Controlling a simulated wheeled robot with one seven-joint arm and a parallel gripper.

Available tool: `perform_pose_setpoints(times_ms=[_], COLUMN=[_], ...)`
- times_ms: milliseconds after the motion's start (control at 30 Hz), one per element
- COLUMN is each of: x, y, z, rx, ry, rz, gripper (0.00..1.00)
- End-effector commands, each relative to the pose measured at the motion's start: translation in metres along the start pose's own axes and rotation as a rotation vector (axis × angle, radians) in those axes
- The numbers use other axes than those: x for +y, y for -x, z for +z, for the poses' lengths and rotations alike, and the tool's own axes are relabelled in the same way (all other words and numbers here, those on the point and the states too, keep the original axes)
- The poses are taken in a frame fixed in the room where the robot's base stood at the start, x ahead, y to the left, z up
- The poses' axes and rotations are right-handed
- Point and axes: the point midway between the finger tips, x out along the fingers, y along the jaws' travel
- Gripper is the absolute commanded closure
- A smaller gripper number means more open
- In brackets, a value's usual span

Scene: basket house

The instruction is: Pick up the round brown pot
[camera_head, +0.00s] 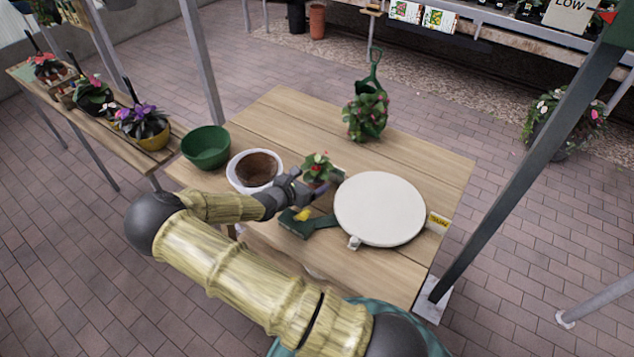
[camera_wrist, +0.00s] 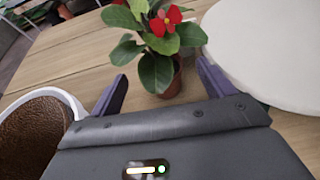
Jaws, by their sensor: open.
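A small round brown pot (camera_wrist: 173,84) holds a leafy plant with red flowers (camera_wrist: 160,35). The pot stands upright on the wooden table, partly hidden by its leaves. My gripper (camera_wrist: 162,76) is open, with one purple-grey finger on each side of the pot in the wrist view. I cannot tell whether the fingertips reach past the pot or touch it. In the head view the plant (camera_head: 318,166) shows just beyond my gripper (camera_head: 318,190), which hides most of the pot.
A white pot with brown soil (camera_head: 236,172) stands close at left, beside a green bowl (camera_head: 206,147). A round white disc (camera_head: 380,208) lies close at right. A green tool with a yellow part (camera_head: 294,226) lies in front. A green planter with foliage (camera_head: 366,115) stands behind.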

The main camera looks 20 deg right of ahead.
Motion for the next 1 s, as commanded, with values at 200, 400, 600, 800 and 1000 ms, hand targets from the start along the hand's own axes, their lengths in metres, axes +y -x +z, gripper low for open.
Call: perform_pose_setpoints(times_ms=[200,400,600,800,1000], x=[0.000,0.000,-0.001,0.000,0.000], y=[-0.001,-0.007,-0.037,-0.058,-0.059], z=[0.000,0.001,0.001,0.001,0.000], rx=[0.000,0.000,-0.001,0.000,0.001], ry=[0.000,0.000,0.001,0.001,0.000], rz=[0.000,-0.001,-0.003,0.001,0.001], gripper=[0.19,0.19,0.19,0.19,0.19])
